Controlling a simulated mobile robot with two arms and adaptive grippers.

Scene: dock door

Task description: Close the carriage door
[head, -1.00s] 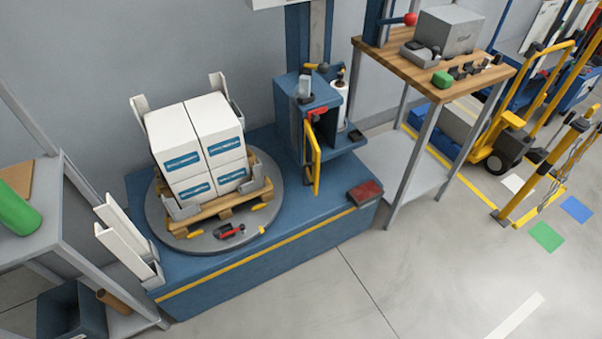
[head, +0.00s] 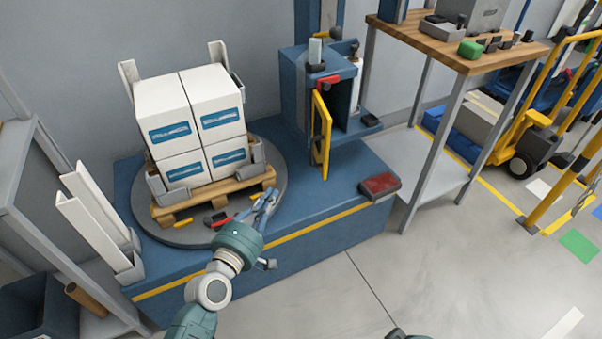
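The carriage door (head: 321,140) is a yellow-edged panel on the blue carriage (head: 307,99). It stands swung open towards me, and the carriage's dark inside shows to its right. A dark piece sits on the door's face, and a red latch-like part (head: 328,83) is above it. My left gripper (head: 267,194) is over the front right of the turntable, left of and below the door and apart from it. Its fingers look spread, with nothing between them. A small teal and dark part of me shows at the bottom edge; my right gripper cannot be made out.
White boxes (head: 183,131) stand on a wooden pallet (head: 214,192) on the round grey turntable (head: 179,236). A red and dark pad (head: 380,186) lies on the blue base's right end. A workbench (head: 458,50) stands right; a grey shelf (head: 36,190) stands left. Front floor is clear.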

